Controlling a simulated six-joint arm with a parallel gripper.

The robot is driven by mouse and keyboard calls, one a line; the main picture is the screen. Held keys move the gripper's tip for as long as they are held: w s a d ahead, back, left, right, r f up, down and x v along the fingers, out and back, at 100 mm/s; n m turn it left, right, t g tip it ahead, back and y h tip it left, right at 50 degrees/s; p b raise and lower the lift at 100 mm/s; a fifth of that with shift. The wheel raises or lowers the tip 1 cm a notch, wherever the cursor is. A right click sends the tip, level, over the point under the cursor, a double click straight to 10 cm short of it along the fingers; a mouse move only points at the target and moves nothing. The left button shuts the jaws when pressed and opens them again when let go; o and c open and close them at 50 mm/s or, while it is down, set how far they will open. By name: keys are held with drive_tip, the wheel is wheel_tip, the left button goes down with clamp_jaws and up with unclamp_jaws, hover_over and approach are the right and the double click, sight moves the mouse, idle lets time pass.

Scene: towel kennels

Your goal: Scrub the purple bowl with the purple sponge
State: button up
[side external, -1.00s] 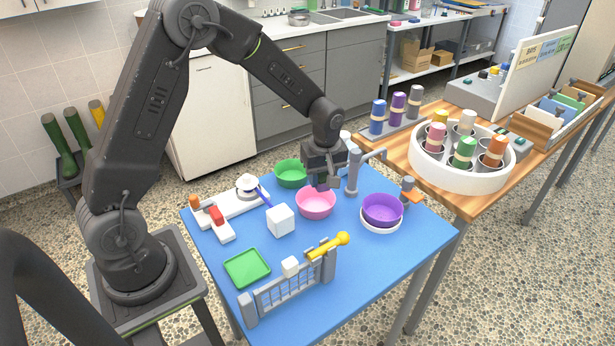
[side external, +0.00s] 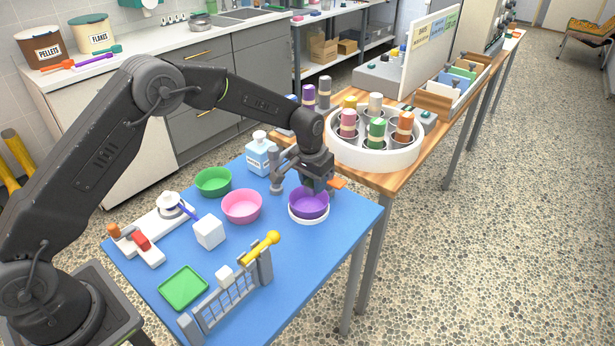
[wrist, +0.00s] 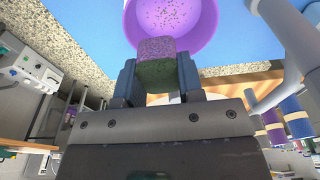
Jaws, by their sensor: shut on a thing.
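The purple bowl (side external: 310,205) sits on a white ring-like base (side external: 296,216) near the table's right edge. In the wrist view, the bowl (wrist: 205,20) shows dark specks on its inside. My gripper (side external: 316,188) is above the bowl, at its back rim. In the wrist view, my gripper (wrist: 157,80) is shut on the purple sponge (wrist: 156,48), which has a dark green side. The sponge overlaps the bowl's near rim in that view; I cannot tell whether they touch. In the side view the sponge is hidden by the fingers or too small to tell.
Left of the bowl are a grey tap (side external: 276,180), a pink bowl (side external: 242,208), a green bowl (side external: 213,182) and a white cube (side external: 209,232). A small gate (side external: 228,300) and green tray (side external: 183,288) stand at the front. A white round carousel (side external: 375,153) is behind.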

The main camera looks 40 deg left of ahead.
hover_over(313, 208)
drive_tip(key=shift+s+d+f, duration=0.1)
drive_tip(key=shift+s+f, duration=0.05)
drive_tip(key=shift+f, duration=1.05)
drive_tip(key=shift+s+d+f, duration=0.1)
drive_tip(key=shift+f, duration=1.1)
drive_tip(key=shift+f, duration=1.05)
drive_tip(key=shift+a, duration=0.2)
